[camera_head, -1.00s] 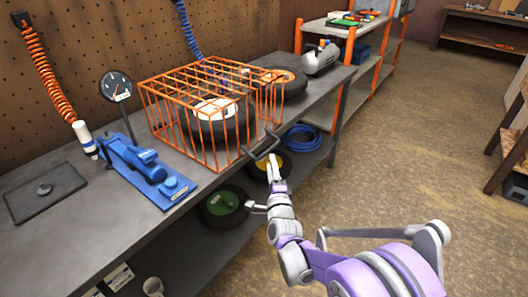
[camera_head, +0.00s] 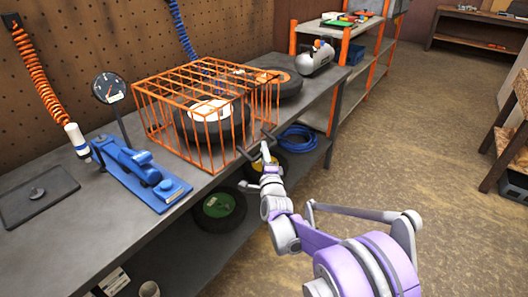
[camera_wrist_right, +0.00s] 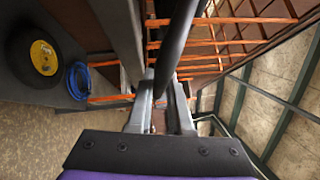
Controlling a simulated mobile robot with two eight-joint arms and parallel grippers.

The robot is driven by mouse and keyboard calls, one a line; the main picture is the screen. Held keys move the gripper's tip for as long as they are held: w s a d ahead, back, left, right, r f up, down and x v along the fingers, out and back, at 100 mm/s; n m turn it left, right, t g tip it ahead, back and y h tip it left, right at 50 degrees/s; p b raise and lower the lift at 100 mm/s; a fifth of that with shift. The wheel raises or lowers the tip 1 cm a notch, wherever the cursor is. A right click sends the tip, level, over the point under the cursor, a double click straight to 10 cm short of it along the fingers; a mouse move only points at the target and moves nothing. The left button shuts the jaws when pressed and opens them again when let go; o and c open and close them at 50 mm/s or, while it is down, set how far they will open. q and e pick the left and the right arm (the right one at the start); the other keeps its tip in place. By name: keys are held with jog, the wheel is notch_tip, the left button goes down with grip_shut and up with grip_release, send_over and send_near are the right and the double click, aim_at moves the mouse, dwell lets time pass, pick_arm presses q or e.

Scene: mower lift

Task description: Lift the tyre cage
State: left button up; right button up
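The tyre cage (camera_head: 205,75) is an orange wire box standing on the grey workbench, its lid down over a black tyre with a white centre (camera_head: 212,110). Its dark handle (camera_head: 246,157) sticks out at the front right side, and shows as a dark bar in the wrist view (camera_wrist_right: 178,40). My right gripper (camera_head: 266,155) is at this handle. In the wrist view its two fingers (camera_wrist_right: 163,92) stand apart with the bar running between them; I cannot tell whether they touch it. My left gripper is not in view.
On the workbench (camera_head: 60,240) are a blue tool with a gauge (camera_head: 140,170), a dark plate (camera_head: 38,195), another tyre (camera_head: 275,82) and a grey tank (camera_head: 315,60). Below lie a green-hubbed wheel (camera_head: 218,206) and a blue hose (camera_head: 298,138).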

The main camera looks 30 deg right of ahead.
grip_shut()
dwell(0.9)
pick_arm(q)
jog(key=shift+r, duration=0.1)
pick_arm(e)
jog(key=shift+r, duration=0.1)
